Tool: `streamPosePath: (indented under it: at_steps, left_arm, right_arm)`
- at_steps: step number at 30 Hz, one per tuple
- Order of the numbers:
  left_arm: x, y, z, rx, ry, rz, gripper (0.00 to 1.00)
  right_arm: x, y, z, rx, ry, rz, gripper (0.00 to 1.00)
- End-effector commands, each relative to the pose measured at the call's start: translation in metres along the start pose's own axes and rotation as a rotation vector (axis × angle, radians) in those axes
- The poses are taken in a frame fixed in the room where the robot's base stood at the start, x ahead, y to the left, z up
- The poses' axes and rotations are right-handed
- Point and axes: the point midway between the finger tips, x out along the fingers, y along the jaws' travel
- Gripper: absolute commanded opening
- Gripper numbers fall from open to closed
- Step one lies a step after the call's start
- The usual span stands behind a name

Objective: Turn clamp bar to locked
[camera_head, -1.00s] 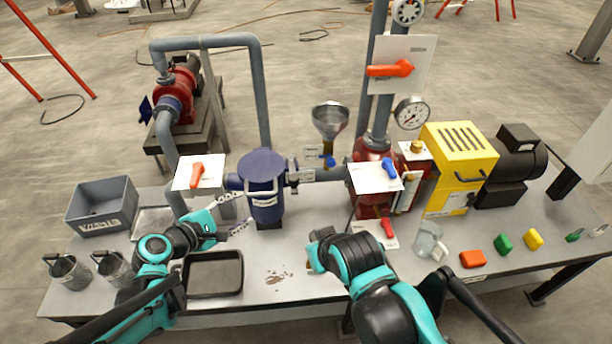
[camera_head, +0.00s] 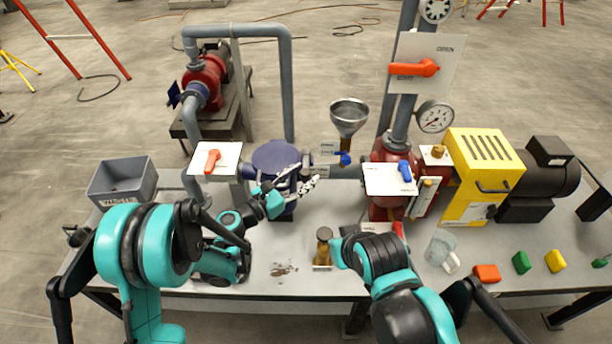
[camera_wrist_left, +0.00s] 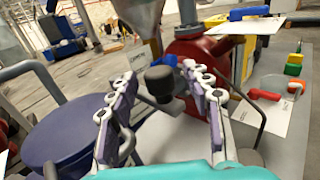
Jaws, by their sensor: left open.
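The blue filter vessel (camera_head: 277,157) stands on the table, with its round lid on top. My left gripper (camera_head: 308,176) is open at the right side of the vessel's lid. In the left wrist view, its two fingers (camera_wrist_left: 163,100) are spread on either side of a dark knob (camera_wrist_left: 160,80), which seems to sit on a grey bar by the blue lid (camera_wrist_left: 75,130). I cannot tell if the fingers touch the knob. The bar is mostly hidden in the head view. My right arm is over the front of the table; its fingers cannot be made out.
A steel funnel (camera_head: 349,117) and a red vessel (camera_head: 392,200) stand right of the blue vessel. A white panel with a red lever (camera_head: 212,162) is to its left. A brown jar (camera_head: 323,248) stands beside my right arm. A grey bin (camera_head: 122,182) is at the left.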

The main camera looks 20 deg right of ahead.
Motion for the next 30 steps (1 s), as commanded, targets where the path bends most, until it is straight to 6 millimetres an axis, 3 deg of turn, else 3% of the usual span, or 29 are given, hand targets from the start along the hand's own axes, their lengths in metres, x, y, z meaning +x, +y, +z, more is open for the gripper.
streamPosePath:
  at_steps: [4, 12, 14, 18, 30]
  left_arm:
    - [0.0116, -0.0002, -0.0003, 0.001, 0.000, 0.000, 0.49]
    - [0.0132, 0.0000, 0.0005, 0.001, 0.000, 0.001, 0.49]
    - [0.0131, 0.0001, 0.0005, 0.001, 0.000, 0.001, 0.36]
    - [0.0130, 0.0001, 0.0005, 0.001, 0.001, 0.001, 0.00]
    - [0.0127, 0.0064, 0.0003, 0.002, 0.001, -0.006, 0.00]
  right_arm:
    - [0.0022, 0.0000, 0.0016, 0.000, 0.000, 0.000, 0.00]
    - [0.0020, 0.0000, 0.0014, 0.000, 0.000, 0.000, 0.00]
    - [0.0020, 0.0000, 0.0014, 0.000, 0.000, 0.000, 0.00]
    - [0.0020, 0.0000, 0.0014, 0.000, 0.000, 0.000, 0.00]
    - [0.0022, 0.0000, 0.0015, 0.000, 0.000, 0.000, 0.00]
